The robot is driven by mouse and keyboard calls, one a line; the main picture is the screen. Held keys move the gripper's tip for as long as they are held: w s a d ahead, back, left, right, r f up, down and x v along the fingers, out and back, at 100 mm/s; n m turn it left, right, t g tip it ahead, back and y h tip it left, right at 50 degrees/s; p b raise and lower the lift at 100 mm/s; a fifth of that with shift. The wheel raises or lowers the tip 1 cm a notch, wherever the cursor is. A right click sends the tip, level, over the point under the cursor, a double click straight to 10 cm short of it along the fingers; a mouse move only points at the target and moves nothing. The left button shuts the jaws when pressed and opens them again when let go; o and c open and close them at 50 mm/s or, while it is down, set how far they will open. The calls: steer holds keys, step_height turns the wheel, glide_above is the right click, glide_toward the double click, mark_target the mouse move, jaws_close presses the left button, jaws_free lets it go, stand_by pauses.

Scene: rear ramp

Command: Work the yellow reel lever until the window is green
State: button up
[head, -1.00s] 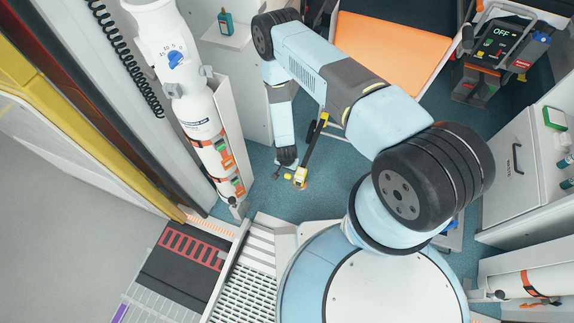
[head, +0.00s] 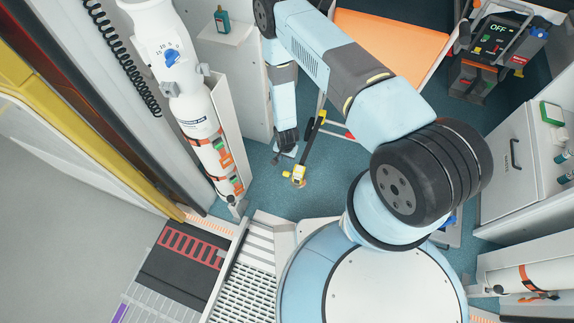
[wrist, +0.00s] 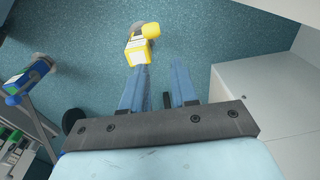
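A yellow fitting with a pale label face and a rounded yellow knob (wrist: 140,45) lies just beyond my fingertips in the wrist view. In the head view it is the small yellow piece (head: 298,173) low over the blue floor, at the lower end of a dark bar with yellow parts. I cannot tell which part is the lever. My gripper (wrist: 158,68) has its two blue fingers apart, with nothing between them. In the head view my gripper (head: 280,155) points down, a little up and left of the yellow piece. No window colour can be made out.
A white cylinder (head: 190,100) with orange straps stands left of my arm. A blue-and-green fitting (wrist: 30,75) is at the left of the wrist view, and a pale cabinet (wrist: 265,85) at the right. An orange seat (head: 385,45) lies behind. Blue floor (head: 265,190) is clear nearby.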

steer(key=shift+g, duration=0.4)
steer(key=w, duration=0.1)
steer(key=w+d+r, duration=0.1)
steer(key=w+d, duration=0.1)
steer(key=shift+w+r, duration=0.15)
steer(key=shift+r, duration=0.2)
steer(key=c, duration=0.4)
steer(key=shift+w+d+r, duration=0.15)
steer(key=shift+w+d, duration=0.1)
steer(key=shift+d, duration=0.1)
jaws_close()
glide_toward(288, 173)
steer(key=w+d+f, duration=0.1)
steer(key=w+f, duration=0.3)
steer(key=w, duration=0.1)
steer(key=shift+s+a+f, duration=0.3)
steer(key=shift+s+f, duration=0.4)
steer(key=shift+s, duration=0.05)
steer(key=shift+s+a+f, duration=0.3)
steer(key=shift+s+f, duration=0.45)
steer(key=shift+d, duration=0.1)
steer(key=shift+s+f, duration=0.1)
steer(key=shift+f, duration=0.05)
